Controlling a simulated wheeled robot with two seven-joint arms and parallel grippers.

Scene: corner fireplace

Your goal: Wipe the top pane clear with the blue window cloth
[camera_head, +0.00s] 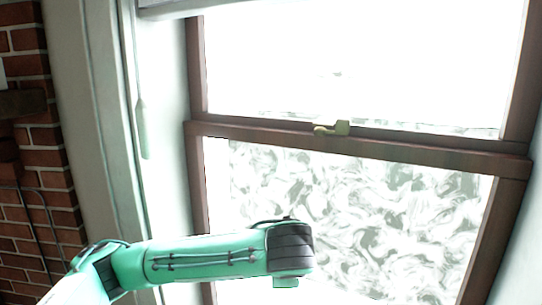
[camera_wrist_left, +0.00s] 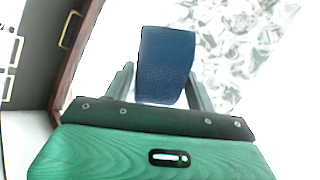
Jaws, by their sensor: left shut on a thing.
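The window's top pane (camera_head: 365,60) is mostly bright and clear in the head view. A grey smeared strip (camera_head: 260,116) lies along its bottom edge, and a small faint mark (camera_head: 331,74) shows near its middle. The blue window cloth (camera_wrist_left: 165,55) shows in the left wrist view as a folded block between two grey fingers. My left gripper (camera_wrist_left: 163,80) is shut on it. In the head view my left arm reaches in front of the lower pane, below the top pane. The fingers and cloth are hidden there. My right gripper is in neither view.
The lower pane (camera_head: 350,205) is covered in whitish swirls. A brown middle rail (camera_head: 400,149) with a brass latch (camera_head: 332,128) divides the panes and juts in front. A white side frame (camera_head: 95,120) and brick wall (camera_head: 35,150) stand at left.

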